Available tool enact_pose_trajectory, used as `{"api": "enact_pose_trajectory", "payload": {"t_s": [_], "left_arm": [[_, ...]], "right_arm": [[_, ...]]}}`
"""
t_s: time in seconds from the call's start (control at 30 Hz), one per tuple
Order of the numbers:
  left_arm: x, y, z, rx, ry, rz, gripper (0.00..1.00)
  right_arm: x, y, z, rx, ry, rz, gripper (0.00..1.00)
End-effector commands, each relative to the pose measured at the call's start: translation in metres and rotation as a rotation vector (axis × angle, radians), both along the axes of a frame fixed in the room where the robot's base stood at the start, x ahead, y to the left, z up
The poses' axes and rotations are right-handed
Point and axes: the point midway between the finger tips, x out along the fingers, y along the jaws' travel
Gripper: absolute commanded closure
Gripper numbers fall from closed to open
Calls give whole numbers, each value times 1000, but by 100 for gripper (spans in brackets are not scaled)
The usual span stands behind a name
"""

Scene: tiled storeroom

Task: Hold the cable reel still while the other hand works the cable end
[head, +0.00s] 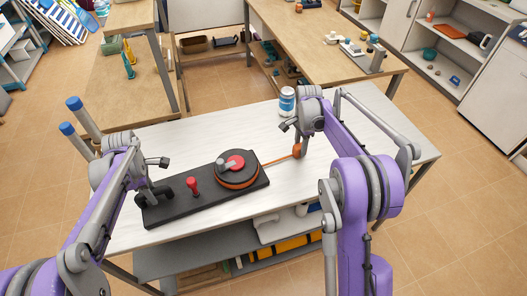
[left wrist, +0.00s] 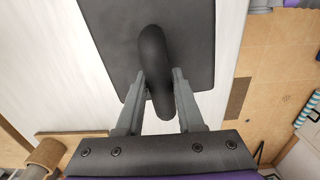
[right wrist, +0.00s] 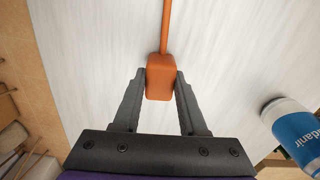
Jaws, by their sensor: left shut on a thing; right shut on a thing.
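The cable reel (head: 237,170) is a dark disc with a red hub and an orange cable wound on it. It is mounted on a black base plate (head: 215,195) on the white table. A red knob stands on the plate (head: 192,186). My left gripper (left wrist: 157,92) is shut on a black curved handle (left wrist: 152,50) at the plate's left end. The orange cable (right wrist: 167,28) runs from the reel to the right, taut-looking, to an orange block end (right wrist: 160,78). My right gripper (right wrist: 160,86) is shut on that cable end, right of the reel.
A blue and white can (head: 287,100) stands at the table's back edge near my right gripper; it also shows in the right wrist view (right wrist: 294,128). The white tabletop (head: 330,155) is clear to the right. A lower shelf holds several items.

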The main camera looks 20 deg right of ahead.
Motion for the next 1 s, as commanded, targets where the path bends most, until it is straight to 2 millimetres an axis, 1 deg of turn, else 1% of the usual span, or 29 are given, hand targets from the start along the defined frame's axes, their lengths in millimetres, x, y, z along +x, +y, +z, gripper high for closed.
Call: {"api": "enact_pose_trajectory", "payload": {"t_s": [0.03,0.1,0.2,0.3,0.4,0.5,0.8,0.83,1.0], "left_arm": [[0,3,0,6,1,1,100],[0,3,0,6,1,1,100],[0,3,0,6,1,1,100],[0,3,0,7,1,1,100],[0,4,0,7,1,2,100],[0,4,0,7,1,2,100],[0,3,0,6,1,2,100],[0,3,0,6,1,2,100],[0,2,0,5,1,1,100]], "right_arm": [[1,-17,0,-6,-1,-7,100],[3,-32,0,-6,-1,-6,100],[4,-49,0,-7,-1,-4,100],[5,-61,0,-7,-1,-3,100],[6,-68,0,-7,-1,-2,100],[6,-71,0,-7,-1,-2,100],[6,-71,0,-6,-1,-1,100],[6,-71,0,-6,-1,-1,57],[6,-70,0,-4,0,-1,28]]}}
